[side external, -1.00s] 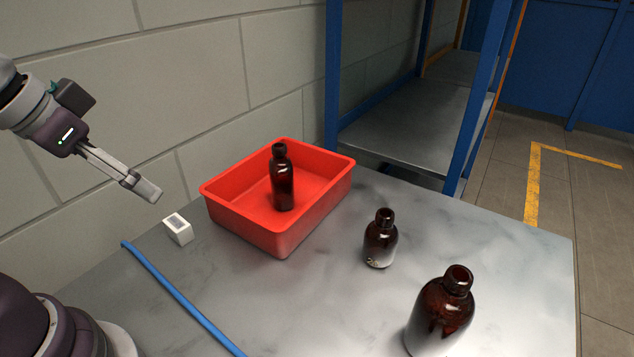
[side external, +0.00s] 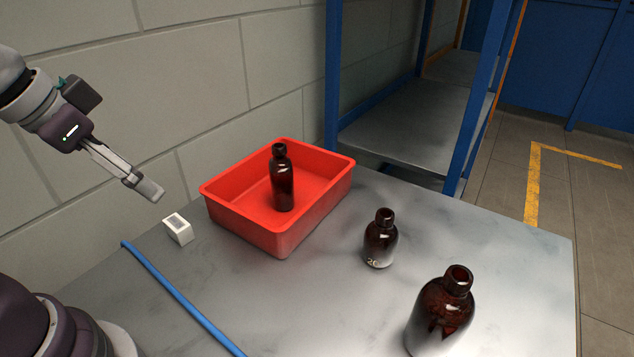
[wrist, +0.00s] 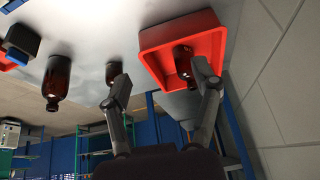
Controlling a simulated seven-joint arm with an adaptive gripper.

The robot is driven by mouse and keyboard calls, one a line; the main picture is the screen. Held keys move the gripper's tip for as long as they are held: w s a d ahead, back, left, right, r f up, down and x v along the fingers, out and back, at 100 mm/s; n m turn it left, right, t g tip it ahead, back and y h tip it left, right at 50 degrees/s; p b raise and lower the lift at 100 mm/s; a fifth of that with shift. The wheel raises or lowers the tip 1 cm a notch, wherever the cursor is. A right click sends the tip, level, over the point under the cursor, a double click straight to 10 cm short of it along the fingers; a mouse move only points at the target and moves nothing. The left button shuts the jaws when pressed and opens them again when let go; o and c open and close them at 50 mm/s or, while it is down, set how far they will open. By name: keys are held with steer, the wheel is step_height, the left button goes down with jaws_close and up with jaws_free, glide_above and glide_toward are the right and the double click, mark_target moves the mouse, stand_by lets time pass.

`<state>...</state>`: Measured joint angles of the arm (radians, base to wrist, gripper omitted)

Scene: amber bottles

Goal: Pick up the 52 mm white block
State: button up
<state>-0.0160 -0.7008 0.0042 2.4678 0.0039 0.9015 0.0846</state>
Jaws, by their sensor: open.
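The white block (side external: 178,229) sits on the grey table, left of the red bin, with a grey patch on its top face. My gripper (side external: 150,190) is above and a little to the left of the block in the side view, apart from it and empty. In the wrist view my gripper (wrist: 160,90) shows two fingers spread wide with nothing between them. The block cannot be made out in the wrist view.
A red bin (side external: 235,232) beside the block holds an amber bottle (side external: 283,180). Two more amber bottles stand on the table, a small one (side external: 380,240) and a larger one (side external: 441,315). A blue strip (side external: 180,298) lies in front of the block. A shelf (side external: 410,125) stands behind.

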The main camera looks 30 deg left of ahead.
steer(key=w+a+f+m+g, duration=0.3)
steer(key=w+a+m, duration=0.3)
steer(key=m, duration=0.3)
steer(key=m+g, duration=0.2)
steer(key=m, duration=0.7)
glide_above(176, 222)
steer(key=f, duration=0.8)
steer(key=shift+s+d+f, duration=0.15)
steer(key=shift+d+f, duration=0.05)
steer(key=f, duration=0.9)
steer(key=shift+a+f, duration=0.2)
jaws_close()
